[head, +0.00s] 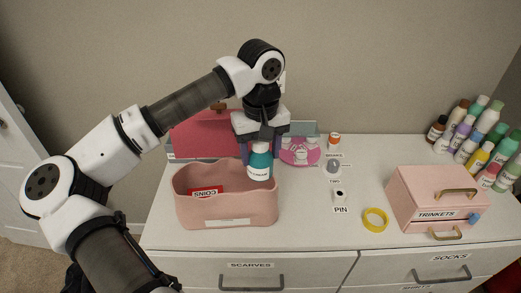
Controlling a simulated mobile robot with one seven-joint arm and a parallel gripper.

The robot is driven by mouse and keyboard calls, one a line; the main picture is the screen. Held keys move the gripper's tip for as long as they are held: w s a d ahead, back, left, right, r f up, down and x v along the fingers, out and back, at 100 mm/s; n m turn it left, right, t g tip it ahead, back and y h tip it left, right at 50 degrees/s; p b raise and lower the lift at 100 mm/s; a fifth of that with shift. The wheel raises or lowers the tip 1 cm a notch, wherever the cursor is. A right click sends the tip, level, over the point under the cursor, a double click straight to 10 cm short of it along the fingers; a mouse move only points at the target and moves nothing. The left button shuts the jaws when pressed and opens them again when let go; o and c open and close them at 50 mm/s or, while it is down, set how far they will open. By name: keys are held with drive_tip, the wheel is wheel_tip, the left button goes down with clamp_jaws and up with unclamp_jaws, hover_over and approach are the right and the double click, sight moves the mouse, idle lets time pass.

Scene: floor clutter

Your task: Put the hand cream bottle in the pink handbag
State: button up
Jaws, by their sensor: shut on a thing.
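My gripper (260,143) points straight down and is shut on a teal bottle (261,161) with a white label, which I take as the hand cream bottle. Its upper part is hidden between the fingers. A pink open-topped container (243,211) with a wavy rim, which seems to be the pink handbag, stands on the dresser top. The bottle is upright over the right part of its opening. I cannot tell whether its base is below the rim. A red packet marked COINS (207,192) lies inside on the left.
A darker pink item (205,137) stands behind at the wall, beside a round pink item (300,151). Small objects, a yellow ring (375,219) and a pink TRINKETS box (422,197) are to the right. Several bottles (484,140) crowd the right back.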

drive_tip(key=shift+f+b, duration=0.4)
drive_tip(key=shift+f, duration=0.4)
drive_tip(key=o, duration=1.1)
drive_tip(key=shift+r, duration=0.1)
